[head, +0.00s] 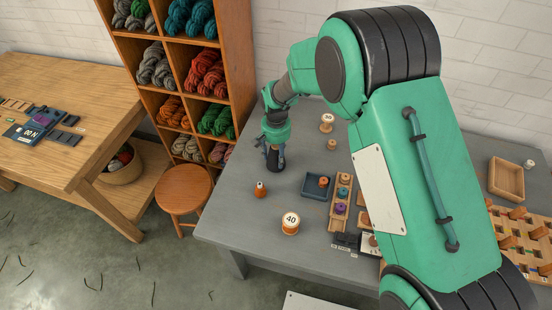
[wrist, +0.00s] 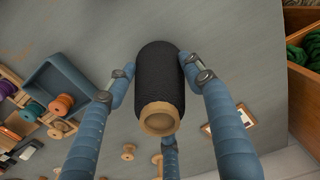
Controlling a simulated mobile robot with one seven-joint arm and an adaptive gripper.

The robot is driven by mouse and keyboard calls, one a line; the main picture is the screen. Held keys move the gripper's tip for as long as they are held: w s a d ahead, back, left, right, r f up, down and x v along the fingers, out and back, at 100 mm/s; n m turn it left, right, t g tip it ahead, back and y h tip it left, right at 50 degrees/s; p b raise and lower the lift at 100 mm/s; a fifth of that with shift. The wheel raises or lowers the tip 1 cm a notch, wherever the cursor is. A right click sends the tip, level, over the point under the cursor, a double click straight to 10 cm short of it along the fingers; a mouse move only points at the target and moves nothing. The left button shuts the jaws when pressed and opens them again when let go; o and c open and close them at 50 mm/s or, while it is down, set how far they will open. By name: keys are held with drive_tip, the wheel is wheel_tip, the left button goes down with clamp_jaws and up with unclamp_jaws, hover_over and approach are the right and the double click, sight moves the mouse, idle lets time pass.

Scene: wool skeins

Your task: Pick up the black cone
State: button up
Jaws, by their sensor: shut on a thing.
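The black cone (wrist: 160,85) is a dark wound thread cone with a pale wooden end, in the middle of the wrist view. My gripper (wrist: 157,80) has its blue fingers closed around the cone, with fingers on the left and right sides and one below in the picture. In the head view my gripper (head: 273,152) points down at the back left of the grey table, with the dark cone (head: 275,165) low between its fingers. I cannot tell whether the cone touches the table.
A shelf of wool skeins (head: 190,80) rises close behind left. A stool (head: 184,190) stands left of the table.

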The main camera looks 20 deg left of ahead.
sight(276, 149)
drive_tip(key=shift+c, duration=0.2)
drive_tip(key=shift+r, duration=0.45)
wheel_tip(276, 149, up, 3)
drive_tip(key=shift+p, duration=0.7)
drive_tip(key=s+d+p, duration=0.1)
drive_tip(key=s+d, duration=0.3)
drive_tip(key=s, duration=0.2)
drive_tip(key=s+d+r+p, duration=0.1)
drive_tip(key=s+d, duration=0.3)
drive_tip(key=s, duration=0.3)
drive_tip(key=shift+s+d, duration=0.25)
drive_tip(key=shift+d, duration=0.05)
